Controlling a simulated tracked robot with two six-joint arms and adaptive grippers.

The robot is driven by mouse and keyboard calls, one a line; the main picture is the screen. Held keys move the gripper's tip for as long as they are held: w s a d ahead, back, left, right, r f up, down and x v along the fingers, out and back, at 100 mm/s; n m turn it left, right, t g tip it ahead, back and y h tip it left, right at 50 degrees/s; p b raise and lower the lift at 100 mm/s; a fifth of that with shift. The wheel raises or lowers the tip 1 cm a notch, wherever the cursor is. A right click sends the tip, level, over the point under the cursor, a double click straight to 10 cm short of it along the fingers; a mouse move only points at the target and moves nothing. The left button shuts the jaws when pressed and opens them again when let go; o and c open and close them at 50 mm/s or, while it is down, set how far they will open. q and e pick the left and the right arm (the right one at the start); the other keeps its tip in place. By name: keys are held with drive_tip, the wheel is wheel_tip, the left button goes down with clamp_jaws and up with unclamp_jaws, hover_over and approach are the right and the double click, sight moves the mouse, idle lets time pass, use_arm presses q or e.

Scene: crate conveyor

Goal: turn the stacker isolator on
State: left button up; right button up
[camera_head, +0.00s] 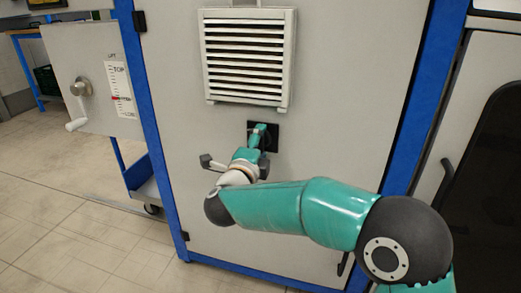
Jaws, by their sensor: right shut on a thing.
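The stacker isolator (271,129) is a small black square plate on the grey cabinet door, just below the vent grille. My right gripper (257,135) is at this plate, shut on the isolator's handle. The gripper and wrist cover most of the plate, so the handle and its turned position are hidden. My right arm, teal and black, reaches in from the lower right. My left gripper is not in view.
A white slatted vent (248,57) sits above the isolator. At left is a grey box with a crank handle (77,106) and a TOP-marked scale (122,90). Blue posts (152,125) frame the cabinet door (335,125). Tiled floor (70,200) lies open at left.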

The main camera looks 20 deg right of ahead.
drive_tip(key=shift+d+f, duration=0.2)
drive_tip(key=shift+d, duration=0.05)
drive_tip(key=o, duration=1.1)
drive_tip(key=shift+o, duration=0.2)
drive_tip(key=shift+a, duration=0.1)
drive_tip(key=shift+r, duration=0.1)
drive_tip(key=shift+s+a, duration=0.2)
drive_tip(key=shift+s, duration=0.05)
drive_tip(key=v, duration=1.1)
drive_tip(key=shift+s, duration=0.15)
